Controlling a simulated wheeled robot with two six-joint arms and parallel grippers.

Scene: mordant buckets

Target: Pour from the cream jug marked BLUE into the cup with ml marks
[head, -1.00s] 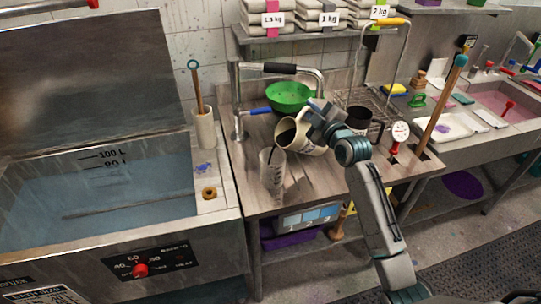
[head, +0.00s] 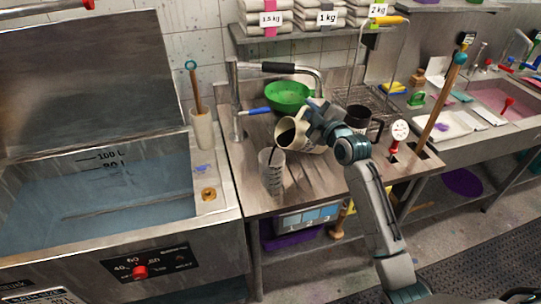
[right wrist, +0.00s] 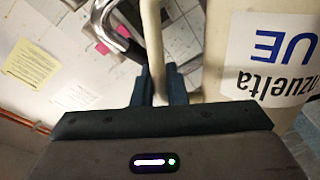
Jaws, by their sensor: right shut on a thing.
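The cream jug (head: 310,143) is held tilted to the left, its dark mouth facing the clear cup with ml marks (head: 272,175). The cup stands upright on the metal bench, just below and left of the jug's mouth. A thin dark streak runs from the jug's lip down into the cup's top. The level in the cup is too small to tell. My right gripper (head: 318,115) is shut on the jug's handle. In the right wrist view the jug (right wrist: 217,60) shows part of an upside-down label reading "UE"; its other letters are cut off. My left gripper is not in view.
A green bowl (head: 288,96) and a blue-handled tool (head: 256,111) lie behind the jug. A dark mug (head: 358,121) stands behind my right arm. A water tank (head: 90,195) fills the left. Bare bench (head: 310,190) lies right of the cup.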

